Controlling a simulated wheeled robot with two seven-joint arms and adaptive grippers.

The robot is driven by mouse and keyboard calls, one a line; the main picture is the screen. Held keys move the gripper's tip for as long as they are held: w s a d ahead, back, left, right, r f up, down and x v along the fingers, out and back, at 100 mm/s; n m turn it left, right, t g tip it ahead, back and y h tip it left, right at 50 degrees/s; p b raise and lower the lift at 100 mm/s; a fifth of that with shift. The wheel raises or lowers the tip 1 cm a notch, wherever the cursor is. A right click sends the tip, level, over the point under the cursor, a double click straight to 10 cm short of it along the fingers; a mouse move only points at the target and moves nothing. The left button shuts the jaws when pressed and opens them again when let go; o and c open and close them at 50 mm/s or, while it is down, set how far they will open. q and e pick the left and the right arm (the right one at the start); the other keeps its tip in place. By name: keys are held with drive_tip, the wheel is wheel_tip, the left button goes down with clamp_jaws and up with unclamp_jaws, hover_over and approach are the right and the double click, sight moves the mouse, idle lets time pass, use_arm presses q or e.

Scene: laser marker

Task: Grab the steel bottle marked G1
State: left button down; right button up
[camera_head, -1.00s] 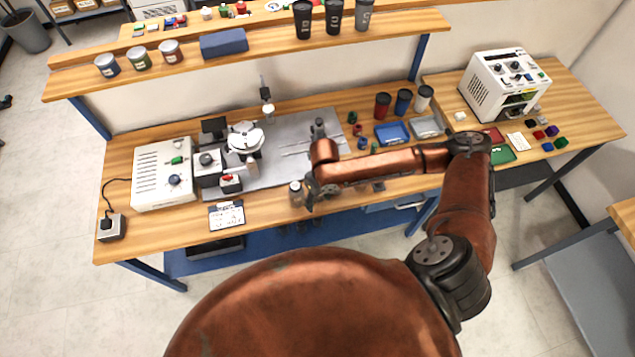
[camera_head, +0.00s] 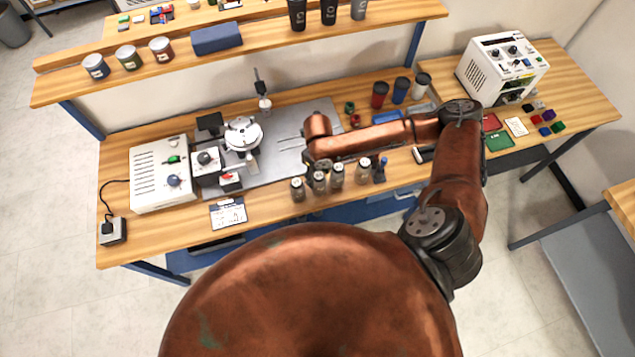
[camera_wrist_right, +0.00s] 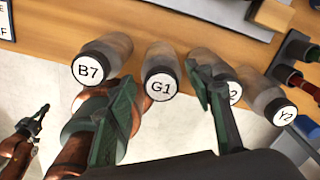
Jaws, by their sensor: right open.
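The steel bottle marked G1 (camera_wrist_right: 161,72) stands in a row at the table's front edge, its round label facing my wrist camera. In the head view it appears to be the second bottle from the left (camera_head: 319,184). My right gripper (camera_wrist_right: 162,80) is open. Its fingers show on either side of G1 in the wrist view, apart from it as far as I can tell; the left finger partly covers the gap beside B7. In the head view the right gripper (camera_head: 312,164) is just behind the bottles. My left gripper (camera_wrist_right: 38,122) shows small at lower left in the wrist view; its jaws are unclear.
Bottle B7 (camera_wrist_right: 102,58) stands left of G1. A bottle with a half-hidden label (camera_wrist_right: 209,62) stands close on the right, then Y2 (camera_wrist_right: 268,100). A printed card (camera_head: 228,212) lies left. Behind are a grey plate (camera_head: 285,130) and a microscope-like device (camera_head: 243,135).

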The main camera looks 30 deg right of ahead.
wheel_tip(320, 180, down, 5)
drive_tip(key=shift+s+d+f+p, duration=0.1)
drive_tip(key=shift+s+d+p, duration=0.05)
drive_tip(key=shift+p, duration=0.2)
drive_tip(key=shift+c, duration=0.3)
drive_tip(key=c, duration=1)
